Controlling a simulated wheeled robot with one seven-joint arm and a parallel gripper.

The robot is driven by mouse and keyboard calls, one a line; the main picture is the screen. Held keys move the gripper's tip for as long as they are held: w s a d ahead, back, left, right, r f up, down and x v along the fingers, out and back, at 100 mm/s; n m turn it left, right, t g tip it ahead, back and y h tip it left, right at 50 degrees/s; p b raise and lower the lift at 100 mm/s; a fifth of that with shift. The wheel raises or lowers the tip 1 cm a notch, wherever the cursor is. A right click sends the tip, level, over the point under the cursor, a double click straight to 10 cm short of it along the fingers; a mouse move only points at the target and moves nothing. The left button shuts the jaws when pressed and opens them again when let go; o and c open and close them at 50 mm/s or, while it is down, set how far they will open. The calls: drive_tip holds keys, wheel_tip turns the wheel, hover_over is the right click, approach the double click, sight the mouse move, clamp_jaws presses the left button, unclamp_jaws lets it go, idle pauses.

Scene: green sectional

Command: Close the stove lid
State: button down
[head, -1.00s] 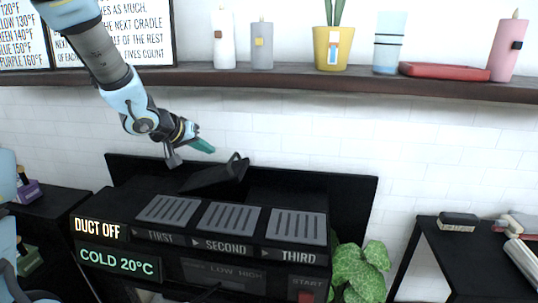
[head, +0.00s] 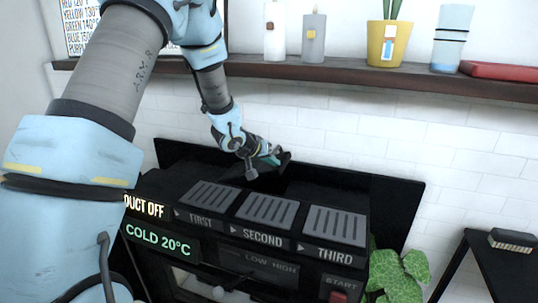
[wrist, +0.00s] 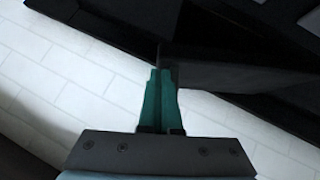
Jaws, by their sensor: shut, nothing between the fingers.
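The black stove (head: 250,262) has three grey slotted plates labelled FIRST, SECOND and THIRD. The stove lid (head: 270,173) looks like a dark flap standing tilted up behind these plates, partly covered by my gripper. My gripper (head: 276,158) is at the lid's raised end, its teal fingers shut and empty. In the wrist view the closed fingertips (wrist: 160,72) are right beside a dark bar and panel, probably the lid (wrist: 225,77). I cannot tell whether they touch.
A black panel (head: 395,200) stands behind the stove against white tiles. A shelf (head: 400,88) above holds candles, a yellow pot (head: 386,45) and a cup. A leafy plant (head: 398,276) is right of the stove, and a black side table (head: 490,265) is farther right.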

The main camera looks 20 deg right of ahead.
sight(278, 171)
drive_tip(key=shift+f, duration=0.2)
drive_tip(key=f+b, duration=0.2)
drive_tip(key=b, duration=0.1)
drive_tip(key=s+d+f+b, duration=0.1)
drive_tip(key=b, duration=0.1)
drive_tip(key=shift+d+m+t+y, duration=0.1)
drive_tip(key=shift+m+t+y, duration=0.2)
drive_tip(key=shift+t+y, duration=0.1)
drive_tip(key=f+b, duration=0.1)
drive_tip(key=b, duration=0.1)
drive_tip(key=f+b, duration=0.1)
drive_tip(key=b, duration=0.1)
drive_tip(key=s+d+f+b, duration=0.1)
drive_tip(key=b, duration=0.1)
drive_tip(key=shift+f+m+t+y, duration=0.1)
drive_tip(key=shift+m+t+y, duration=0.2)
drive_tip(key=shift+t+y, duration=0.1)
drive_tip(key=f+b, duration=0.3)
drive_tip(key=b, duration=0.1)
drive_tip(key=shift+s+d, duration=0.25)
drive_tip(key=shift+s, duration=0.05)
drive_tip(key=shift+s+f, duration=0.2)
